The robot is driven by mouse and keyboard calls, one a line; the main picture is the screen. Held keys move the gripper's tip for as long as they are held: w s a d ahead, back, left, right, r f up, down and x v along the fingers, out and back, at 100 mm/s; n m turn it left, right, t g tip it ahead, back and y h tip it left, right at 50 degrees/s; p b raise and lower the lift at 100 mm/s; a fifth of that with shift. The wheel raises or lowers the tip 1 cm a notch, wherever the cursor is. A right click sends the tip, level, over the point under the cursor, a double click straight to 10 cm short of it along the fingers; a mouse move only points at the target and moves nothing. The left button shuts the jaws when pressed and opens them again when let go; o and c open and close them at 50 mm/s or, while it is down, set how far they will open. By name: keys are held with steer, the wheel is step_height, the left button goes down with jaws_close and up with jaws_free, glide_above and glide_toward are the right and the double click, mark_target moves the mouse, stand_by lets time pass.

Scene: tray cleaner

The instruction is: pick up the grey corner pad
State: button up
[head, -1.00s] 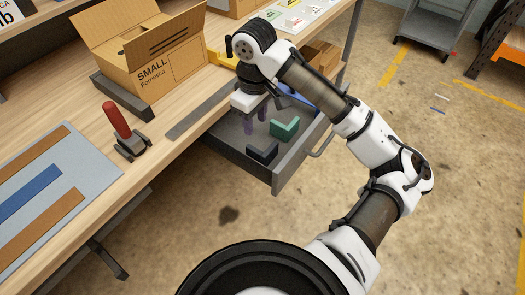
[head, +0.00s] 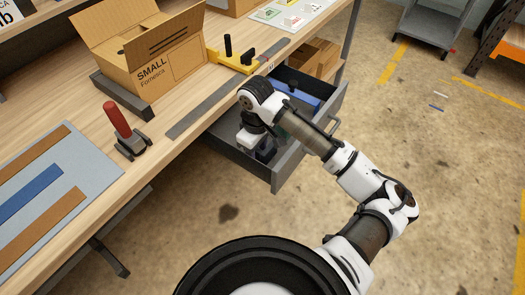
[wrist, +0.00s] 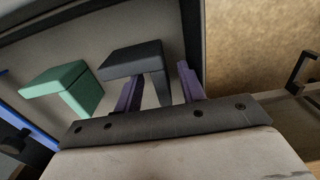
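The grey corner pad (wrist: 133,58) is a dark L-shaped block in the open drawer, and one of its legs points down between my fingers in the wrist view. In the head view the pad (head: 266,153) is partly hidden by my gripper (head: 252,150). My gripper (wrist: 160,72) has two purple fingers, spread apart on either side of that leg. Gaps seem to show between leg and fingers, so it looks open and not clamped.
The grey drawer (head: 290,168) is pulled out under the wooden bench, its walls close around my gripper. A blue item (head: 295,92) lies at its far end. On the bench are a cardboard box (head: 150,68), a red-handled clamp (head: 118,122) and a yellow fixture (head: 232,62).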

steer(key=shift+f, duration=0.4)
steer(key=shift+c, duration=0.4)
jaws_close()
